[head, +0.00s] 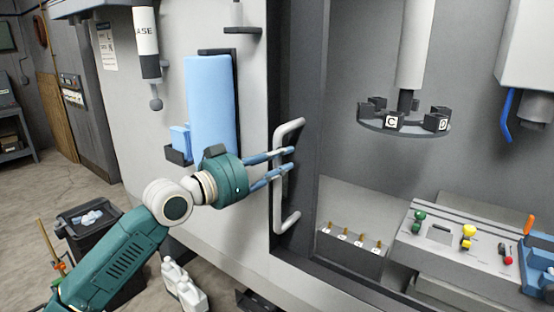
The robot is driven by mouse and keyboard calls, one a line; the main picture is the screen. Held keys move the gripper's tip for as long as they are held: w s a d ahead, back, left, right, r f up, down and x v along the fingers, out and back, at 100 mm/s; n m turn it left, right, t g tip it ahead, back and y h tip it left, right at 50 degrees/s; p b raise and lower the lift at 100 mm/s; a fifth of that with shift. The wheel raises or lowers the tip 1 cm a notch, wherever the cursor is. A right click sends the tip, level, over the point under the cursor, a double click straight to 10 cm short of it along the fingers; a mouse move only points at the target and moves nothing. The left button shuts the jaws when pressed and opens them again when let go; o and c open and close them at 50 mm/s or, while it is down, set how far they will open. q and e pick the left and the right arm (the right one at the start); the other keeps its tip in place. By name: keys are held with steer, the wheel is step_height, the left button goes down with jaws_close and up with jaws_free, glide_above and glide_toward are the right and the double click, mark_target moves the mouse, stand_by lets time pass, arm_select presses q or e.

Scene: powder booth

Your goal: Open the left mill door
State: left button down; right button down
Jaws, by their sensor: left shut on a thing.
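The left mill door (254,72) is a light grey panel with a dark edge strip, left of the mill's opening. Its handle (290,129) is a pale upright bar with bent ends. My left gripper (291,158) reaches in from the left and is shut on the middle of the handle, its blue fingers partly covering the bar. To the right of the door edge the mill's inside shows, with a round tool carousel (403,128) hanging from a grey column. My right gripper is not in view.
A bench (455,255) with coloured-knob tools and a blue holder lies inside the mill. A blue towel (210,105) hangs on the panel behind my wrist. A black bin (95,222) and white jugs (184,287) stand on the floor at left.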

arm_select(q)
steer(key=shift+s+d+f, duration=0.1)
steer(key=shift+f, duration=0.1)
steer(key=c, duration=1.4)
jaws_free()
steer(key=shift+r, duration=0.1)
steer(key=shift+c, duration=0.2)
steer(key=v, duration=1.2)
